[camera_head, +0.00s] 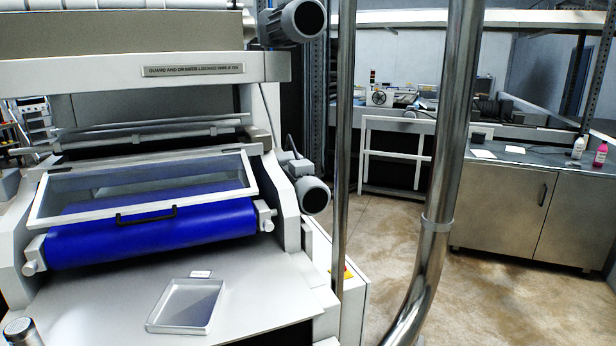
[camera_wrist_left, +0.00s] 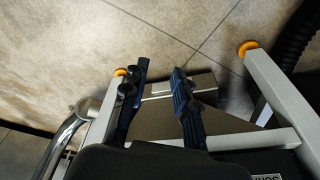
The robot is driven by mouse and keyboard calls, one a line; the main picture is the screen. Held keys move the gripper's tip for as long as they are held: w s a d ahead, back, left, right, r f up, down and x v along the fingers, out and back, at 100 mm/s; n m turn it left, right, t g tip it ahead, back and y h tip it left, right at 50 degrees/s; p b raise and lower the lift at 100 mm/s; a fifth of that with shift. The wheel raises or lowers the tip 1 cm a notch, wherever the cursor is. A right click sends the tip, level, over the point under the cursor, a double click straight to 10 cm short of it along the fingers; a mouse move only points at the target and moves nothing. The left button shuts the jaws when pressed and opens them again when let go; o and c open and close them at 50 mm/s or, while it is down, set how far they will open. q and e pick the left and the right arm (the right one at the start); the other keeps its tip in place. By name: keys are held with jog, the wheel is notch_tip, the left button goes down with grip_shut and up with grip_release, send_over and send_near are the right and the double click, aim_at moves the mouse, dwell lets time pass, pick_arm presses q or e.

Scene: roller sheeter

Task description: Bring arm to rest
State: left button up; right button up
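My left gripper (camera_wrist_left: 157,82) shows in the left wrist view with its two dark blue fingers apart. I see nothing held between them. It points down toward the floor (camera_wrist_left: 165,20), with a grey block-like part (camera_wrist_left: 203,84) behind the fingers. Neither gripper shows in the head view, and my right gripper is in neither view.
The head view shows the roller sheeter with a blue roller (camera_head: 150,232), a framed clear guard (camera_head: 143,185) and a shallow tray (camera_head: 185,306). Metal pipes (camera_head: 450,160) stand right of it. Light frame bars (camera_wrist_left: 285,92) and a chrome tube (camera_wrist_left: 65,133) flank the left gripper.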

pick_arm(q)
jog(key=s+a+f+g, duration=0.1)
jog(key=s+a+f, duration=0.2)
jog(key=s+f, duration=1.4)
jog(key=shift+f+b, duration=0.3)
jog(key=shift+s, duration=0.1)
